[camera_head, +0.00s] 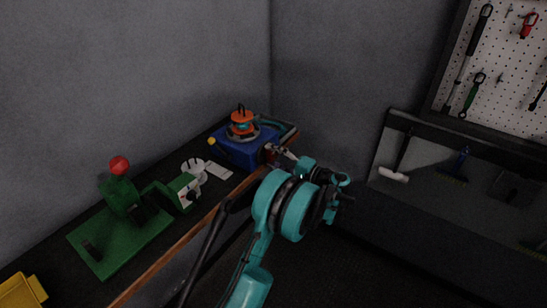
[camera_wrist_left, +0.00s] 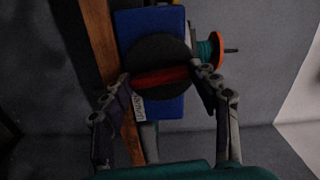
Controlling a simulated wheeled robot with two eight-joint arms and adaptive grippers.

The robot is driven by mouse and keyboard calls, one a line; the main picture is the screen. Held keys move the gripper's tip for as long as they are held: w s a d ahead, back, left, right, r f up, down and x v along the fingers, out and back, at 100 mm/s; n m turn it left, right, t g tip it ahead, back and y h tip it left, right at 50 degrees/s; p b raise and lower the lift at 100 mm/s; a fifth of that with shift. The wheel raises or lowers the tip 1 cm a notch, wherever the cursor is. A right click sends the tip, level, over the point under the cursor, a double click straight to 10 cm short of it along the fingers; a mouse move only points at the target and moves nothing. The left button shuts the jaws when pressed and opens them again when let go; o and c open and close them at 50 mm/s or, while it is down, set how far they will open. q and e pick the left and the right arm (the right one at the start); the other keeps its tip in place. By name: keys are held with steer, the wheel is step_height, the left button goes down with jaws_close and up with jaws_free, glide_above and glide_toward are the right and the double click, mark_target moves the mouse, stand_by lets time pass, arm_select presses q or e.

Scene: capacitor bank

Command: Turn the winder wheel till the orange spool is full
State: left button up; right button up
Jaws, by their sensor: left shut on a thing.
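The winder has a blue base (camera_head: 240,152) at the far end of the bench; the base also shows in the left wrist view (camera_wrist_left: 172,107). The orange spool (camera_head: 242,117) stands on top with teal winding on it; in the left wrist view the spool (camera_wrist_left: 222,52) is right of the base. The winder wheel, a dark disc (camera_wrist_left: 158,52) with a red bar across it, faces the wrist camera. My left gripper (camera_head: 272,154) is at the winder's front side. Its fingers (camera_wrist_left: 162,78) are shut on the wheel, one at either side. My right gripper is not in view.
A green machine (camera_head: 122,195) with a red ball knob and a green and white device (camera_head: 188,190) stand on the bench. A yellow bin (camera_head: 22,292) is at the near end. The bench's wooden edge (camera_head: 160,265) runs beside my left arm. Tools hang on a pegboard (camera_head: 505,70).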

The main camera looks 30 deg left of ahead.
arm_select(q)
steer(key=shift+m, duration=0.7)
steer(key=o, duration=1.2)
steer(key=shift+c, duration=0.2)
steer(key=s+d, duration=0.1)
steer(key=d, duration=1.1)
